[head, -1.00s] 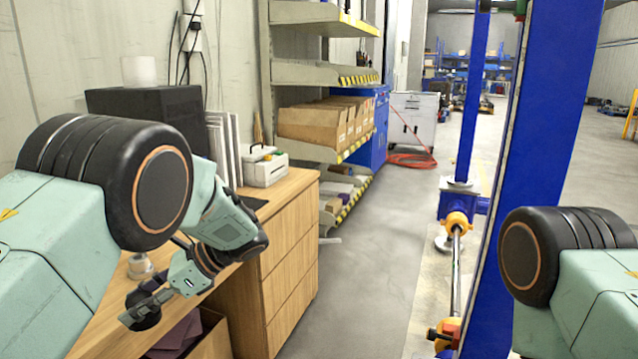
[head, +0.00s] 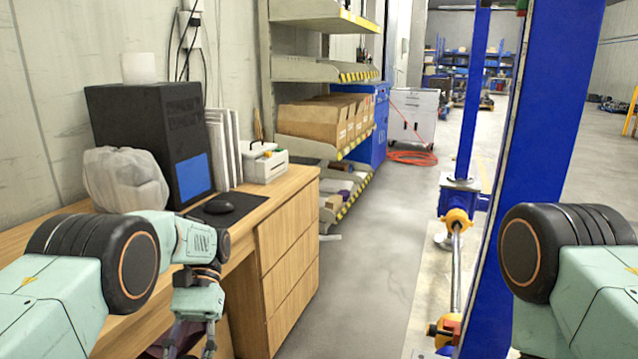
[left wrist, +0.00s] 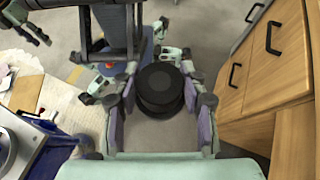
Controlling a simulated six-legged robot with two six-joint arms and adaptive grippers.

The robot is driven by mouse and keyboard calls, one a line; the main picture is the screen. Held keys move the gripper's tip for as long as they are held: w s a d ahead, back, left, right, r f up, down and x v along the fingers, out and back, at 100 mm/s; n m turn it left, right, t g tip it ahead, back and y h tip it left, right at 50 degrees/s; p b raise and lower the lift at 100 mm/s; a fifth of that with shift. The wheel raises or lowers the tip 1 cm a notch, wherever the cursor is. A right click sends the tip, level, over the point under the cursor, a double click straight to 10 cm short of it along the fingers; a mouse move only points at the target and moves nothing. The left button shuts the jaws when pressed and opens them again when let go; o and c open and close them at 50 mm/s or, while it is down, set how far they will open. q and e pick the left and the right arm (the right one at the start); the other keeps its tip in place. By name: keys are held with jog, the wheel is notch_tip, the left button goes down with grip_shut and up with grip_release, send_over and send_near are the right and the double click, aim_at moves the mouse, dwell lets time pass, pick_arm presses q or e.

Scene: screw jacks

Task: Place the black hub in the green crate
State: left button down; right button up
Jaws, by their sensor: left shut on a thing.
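The black hub (left wrist: 160,88) is a dark, round, stepped disc. In the left wrist view it sits between the two fingers of my left gripper (left wrist: 160,100), which is shut on it. The floor shows below and around it. In the head view my left gripper (head: 188,345) points downward at the bottom edge, in front of the desk. Its tips and the hub are cut off there. My right arm shows at the right of the head view, but its gripper is outside that view. I cannot pick out a green crate in either view.
The wooden desk (head: 285,240) with drawers stands close by on the left. It carries a black computer (head: 150,130), a wrapped bag (head: 125,180), a mouse (head: 220,203) and a white box (head: 265,165). A blue post (head: 550,110) stands at right. The grey floor aisle between is clear.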

pick_arm(q)
jog(key=n+h, duration=0.1)
jog(key=d+n+h, duration=0.1)
jog(key=n+h, duration=0.1)
jog(key=shift+w, duration=0.15)
jog(key=n+h, duration=0.1)
jog(key=d+n+t+h, duration=0.1)
jog(key=shift+h, duration=0.4)
jog(key=n+t+h, duration=0.2)
jog(key=d+n+h, duration=0.1)
jog(key=n, duration=0.1)
jog(key=shift+s+r+t, duration=0.2)
jog(key=shift+r+t, duration=0.05)
jog(key=shift+t, duration=0.15)
jog(key=shift+s+r+n+t+h+b, duration=0.2)
jog(key=shift+s+n+t, duration=0.35)
jog(key=shift+n+t, duration=2.05)
jog(key=shift+s+r+n+t+h+b, duration=0.1)
jog(key=shift+s+r+n+t, duration=0.3)
jog(key=shift+n+t, duration=2.25)
jog(key=shift+s+r+n+t+h+b, duration=0.15)
jog(key=shift+s+n+t, duration=0.5)
jog(key=shift+n+t, duration=1.95)
jog(key=shift+s+a, duration=0.1)
